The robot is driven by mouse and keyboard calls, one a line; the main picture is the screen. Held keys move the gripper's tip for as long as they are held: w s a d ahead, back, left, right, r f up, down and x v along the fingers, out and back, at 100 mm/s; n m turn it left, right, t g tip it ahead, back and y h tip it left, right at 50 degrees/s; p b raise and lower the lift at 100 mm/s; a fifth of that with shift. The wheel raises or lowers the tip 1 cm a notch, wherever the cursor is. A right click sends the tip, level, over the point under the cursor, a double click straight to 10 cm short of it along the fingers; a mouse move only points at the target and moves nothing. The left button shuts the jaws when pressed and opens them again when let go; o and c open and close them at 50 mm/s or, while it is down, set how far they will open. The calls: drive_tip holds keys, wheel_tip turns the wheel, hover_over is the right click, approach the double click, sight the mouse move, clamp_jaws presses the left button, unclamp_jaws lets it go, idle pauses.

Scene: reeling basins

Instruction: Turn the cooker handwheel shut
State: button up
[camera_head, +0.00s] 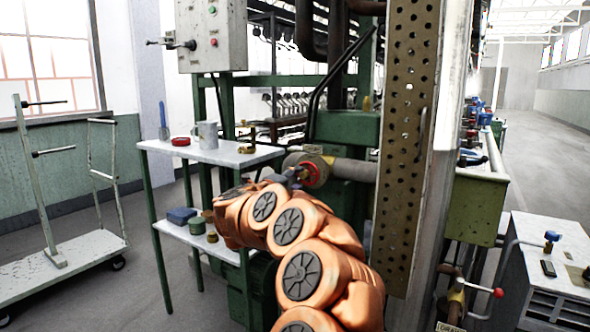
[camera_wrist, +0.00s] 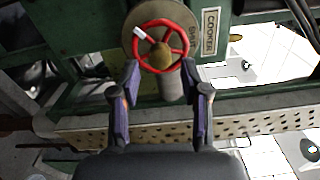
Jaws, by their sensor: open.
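The cooker handwheel is a red spoked wheel (camera_wrist: 160,22) with a brass hub, at the top middle of the wrist view. A COOKER plate (camera_wrist: 209,32) is on the green machine just right of it. In the head view the red wheel (camera_head: 314,171) shows small at the pipe end, partly behind my wrist. My gripper (camera_wrist: 160,68) is open. Its two fingers point at the wheel, with the tips at the left and right of its lower rim. Nothing is held. I cannot tell whether the tips touch the rim.
A side table (camera_head: 215,150) with a grey mug (camera_head: 208,135) and a red roll (camera_head: 181,141) stands left of my arm. A perforated column (camera_head: 407,130) rises close on the right. A red-knobbed lever (camera_head: 498,293) is low right. Open floor lies between the cart (camera_head: 75,262) and table.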

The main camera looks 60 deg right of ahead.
drive_tip(key=n+p, duration=0.2)
drive_tip(key=p, duration=0.1)
drive_tip(key=n+p, duration=0.1)
drive_tip(key=p, duration=0.1)
drive_tip(key=n+p, duration=0.2)
drive_tip(key=p, duration=0.1)
drive_tip(key=shift+r+n+p, duration=0.3)
drive_tip(key=shift+p, duration=0.05)
drive_tip(key=n+p, duration=0.5)
drive_tip(key=p, duration=0.3)
drive_tip(key=shift+p, duration=0.4)
drive_tip(key=n+p, duration=0.4)
drive_tip(key=p, duration=0.3)
drive_tip(key=shift+f+p, duration=0.1)
drive_tip(key=shift+p, duration=0.3)
drive_tip(key=n+p, duration=0.3)
drive_tip(key=p, duration=0.2)
drive_tip(key=shift+p, duration=0.4)
drive_tip(key=shift+f+n+p, duration=0.1)
drive_tip(key=shift+n+p, duration=0.8)
drive_tip(key=shift+p, duration=0.25)
